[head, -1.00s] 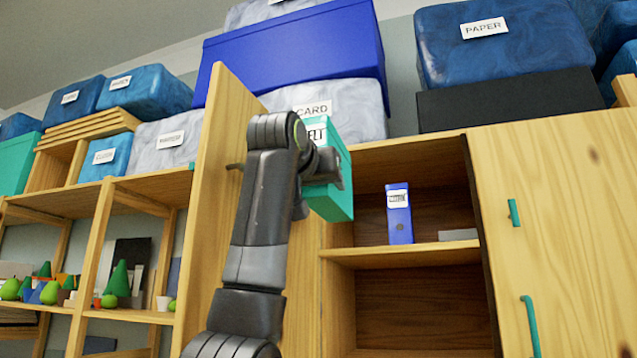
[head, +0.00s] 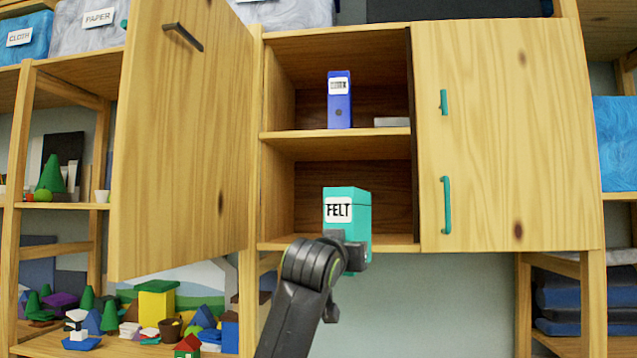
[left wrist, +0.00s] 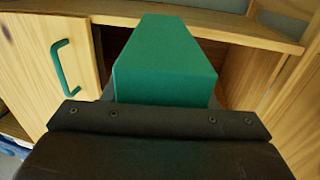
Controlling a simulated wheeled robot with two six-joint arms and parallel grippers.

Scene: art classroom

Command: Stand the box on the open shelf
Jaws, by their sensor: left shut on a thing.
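The teal box (head: 354,213) with a FELT label stands upright in front of the cabinet's lower compartment. My left gripper (head: 346,250) is shut on its lower part; the jaws are partly hidden by the wrist. In the left wrist view the box (left wrist: 165,65) rises beyond the gripper (left wrist: 160,118). The open cabinet has a middle shelf (head: 335,146) and a bottom board (head: 283,243). The box hides part of the lower compartment, and I cannot tell whether it is inside the front edge. My right gripper is not in view.
A blue labelled box (head: 340,108) and a flat grey item (head: 391,122) stand on the middle shelf. The left door (head: 185,150) is swung open; the right door (head: 500,140) with teal handles is shut. The visible lower compartment beside the box looks empty.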

